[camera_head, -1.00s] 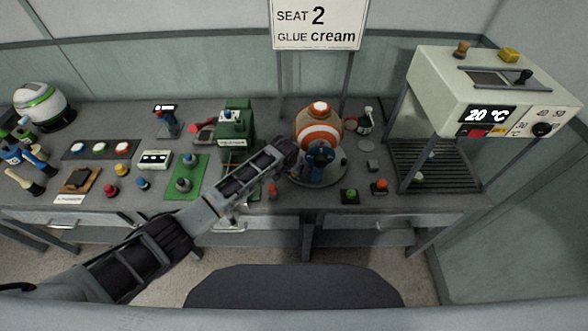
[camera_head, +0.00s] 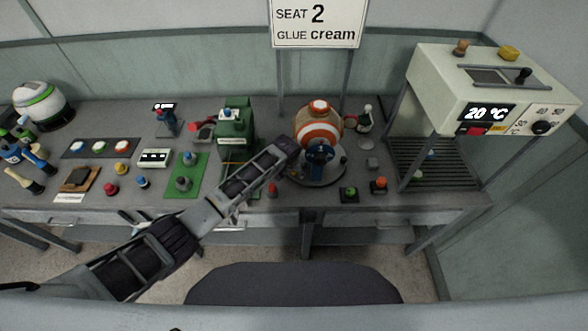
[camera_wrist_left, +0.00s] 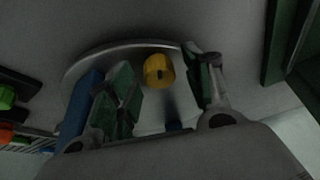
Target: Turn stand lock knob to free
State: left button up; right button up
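The round stand (camera_head: 327,178) is at the centre of the bench in the head view. It carries an orange, white and tan ball (camera_head: 318,117) with a blue part (camera_head: 319,155) at its front. In the left wrist view, a yellow knob (camera_wrist_left: 158,71) stands by the stand's curved rim (camera_wrist_left: 100,56); I take it for the stand lock knob. My left gripper (camera_wrist_left: 165,95) is open, its fingers spread on either side of the knob with visible gaps. In the head view my forearm hides the gripper and knob. My right gripper is out of view.
A green machine (camera_head: 235,135) stands left of the stand. Green (camera_head: 349,192) and orange (camera_head: 379,183) buttons sit in front at right. A heater box (camera_head: 490,90) reading 20 °C is further right. Several knobs and small tools fill the bench's left side.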

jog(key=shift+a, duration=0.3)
pick_arm(q)
jog(key=shift+r, duration=0.15)
jog(key=v, duration=1.1)
jog(key=shift+r, duration=0.35)
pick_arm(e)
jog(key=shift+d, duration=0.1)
pick_arm(q)
jog(key=shift+s+a, duration=0.15)
jog(key=shift+s, duration=0.05)
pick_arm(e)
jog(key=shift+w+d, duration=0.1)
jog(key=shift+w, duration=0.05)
